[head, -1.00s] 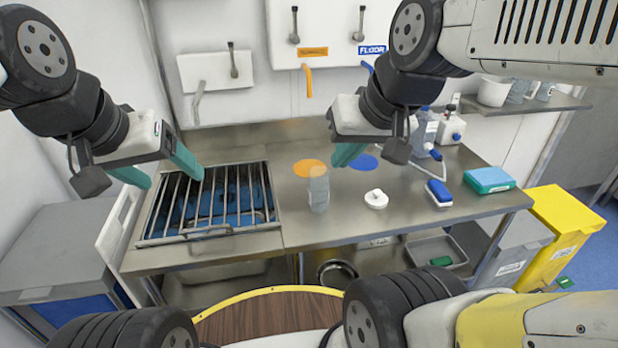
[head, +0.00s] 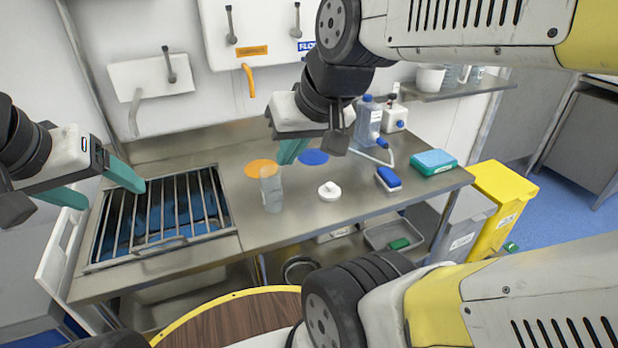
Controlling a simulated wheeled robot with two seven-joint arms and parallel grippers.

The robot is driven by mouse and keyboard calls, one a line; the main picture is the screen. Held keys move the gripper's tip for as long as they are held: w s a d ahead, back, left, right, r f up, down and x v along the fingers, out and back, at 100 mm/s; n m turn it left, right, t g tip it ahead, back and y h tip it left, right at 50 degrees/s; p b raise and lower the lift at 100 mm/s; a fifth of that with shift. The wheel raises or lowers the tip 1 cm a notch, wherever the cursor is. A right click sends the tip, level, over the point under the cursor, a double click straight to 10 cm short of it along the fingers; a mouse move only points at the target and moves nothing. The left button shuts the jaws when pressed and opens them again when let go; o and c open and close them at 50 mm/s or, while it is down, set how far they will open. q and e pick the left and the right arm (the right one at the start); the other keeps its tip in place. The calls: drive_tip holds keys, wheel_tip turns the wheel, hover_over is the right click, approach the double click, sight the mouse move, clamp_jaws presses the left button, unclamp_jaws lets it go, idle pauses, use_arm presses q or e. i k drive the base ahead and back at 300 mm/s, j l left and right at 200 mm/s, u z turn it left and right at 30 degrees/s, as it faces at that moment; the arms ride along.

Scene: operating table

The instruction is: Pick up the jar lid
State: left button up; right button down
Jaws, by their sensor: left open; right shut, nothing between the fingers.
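The jar lid (head: 329,191), white and round with a small knob, lies on the steel counter (head: 310,222). A clear jar (head: 271,188) stands to its left. My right gripper (head: 290,152) has its teal fingers shut and empty, above the counter, to the upper left of the lid and apart from it. My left gripper (head: 100,188) is open and empty at the far left, near the sink grate, well away from the lid.
A barred grate (head: 165,215) covers the sink at left. An orange disc (head: 262,169) and a blue disc (head: 314,157) lie behind the jar and lid. Counter in front of the lid is clear.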

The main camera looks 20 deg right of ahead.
sight(330, 192)
drive_tip(key=i+j+z, duration=0.1)
drive_tip(key=z, duration=0.25)
drive_tip(key=i+j+z, duration=0.15)
drive_tip(key=z, duration=0.2)
drive_tip(key=i+j+z, duration=0.1)
drive_tip(key=z, duration=0.25)
drive_tip(key=j, duration=0.1)
